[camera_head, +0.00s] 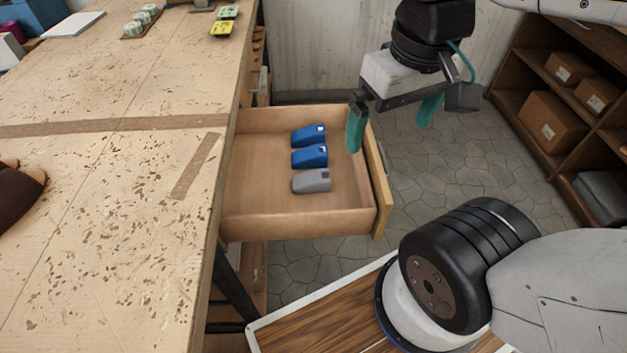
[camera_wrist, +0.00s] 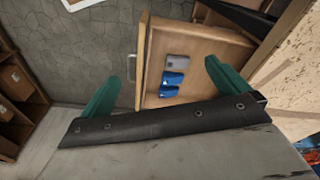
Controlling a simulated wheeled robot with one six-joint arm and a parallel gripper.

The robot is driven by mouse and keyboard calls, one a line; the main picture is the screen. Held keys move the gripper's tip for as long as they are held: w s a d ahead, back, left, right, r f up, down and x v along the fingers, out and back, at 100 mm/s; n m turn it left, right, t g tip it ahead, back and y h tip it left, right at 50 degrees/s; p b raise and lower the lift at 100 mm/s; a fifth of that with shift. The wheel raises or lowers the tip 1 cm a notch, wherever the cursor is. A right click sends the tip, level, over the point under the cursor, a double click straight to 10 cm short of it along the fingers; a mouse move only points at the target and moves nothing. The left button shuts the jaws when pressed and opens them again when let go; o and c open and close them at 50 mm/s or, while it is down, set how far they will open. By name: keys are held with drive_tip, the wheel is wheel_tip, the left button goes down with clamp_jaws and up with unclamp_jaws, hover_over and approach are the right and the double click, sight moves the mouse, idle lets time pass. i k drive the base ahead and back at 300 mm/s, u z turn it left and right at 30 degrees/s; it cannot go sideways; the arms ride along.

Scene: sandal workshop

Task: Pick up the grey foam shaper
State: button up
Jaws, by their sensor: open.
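The grey foam shaper (camera_head: 311,181) lies in an open wooden drawer (camera_head: 245,215), nearest the camera in a row with two blue shapers (camera_head: 309,156). It also shows in the wrist view (camera_wrist: 177,61), at the far end of the row from my gripper. My gripper (camera_head: 392,124) is open and empty, with its teal fingers spread wide. It is above the drawer's front right side in the head view, apart from the shapers. In the wrist view the shapers lie between the two fingertips (camera_wrist: 162,75), lower down inside the drawer. Nothing hides the grey shaper.
The workbench (camera_head: 110,190) stands left of the drawer, its top scattered with scraps. The drawer's raised front panel (camera_head: 381,190) faces right. A shelf with cardboard boxes (camera_head: 552,122) stands at the right. Open stone floor (camera_head: 450,160) lies between drawer and shelf.

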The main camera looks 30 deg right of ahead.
sight(319, 180)
drive_tip(key=k, duration=1)
drive_tip(key=z, duration=1.1)
drive_tip(key=i, duration=1.05)
drive_tip(key=u, duration=2.6)
